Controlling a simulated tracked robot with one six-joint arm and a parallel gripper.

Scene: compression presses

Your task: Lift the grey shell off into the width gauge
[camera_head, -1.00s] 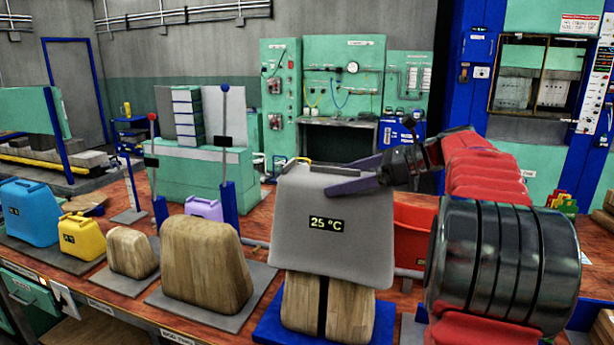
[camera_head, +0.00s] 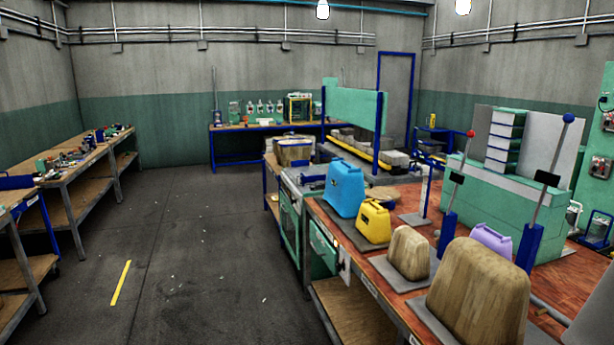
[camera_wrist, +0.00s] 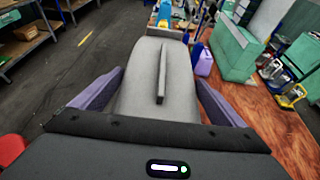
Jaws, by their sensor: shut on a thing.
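The grey shell (camera_wrist: 136,92), with a raised ridge along its top, fills the middle of the wrist view. My gripper (camera_wrist: 158,98) is shut on it, with one purple jaw on each side. In the head view my gripper is out of frame, and only a light grey corner, seemingly the shell (camera_head: 592,322), shows at the bottom right. Two blue posts with levers, one red-knobbed (camera_head: 449,215) and one blue-knobbed (camera_head: 528,246), stand on the bench. I cannot tell whether they are the width gauge. The form under the shell is hidden.
Wooden forms, a large one (camera_head: 480,290) and a smaller one (camera_head: 409,254), stand along the bench beside a yellow can (camera_head: 373,222) and a blue can (camera_head: 344,190). A lilac can (camera_head: 491,242) is behind. The floor (camera_head: 200,250) to the left is open.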

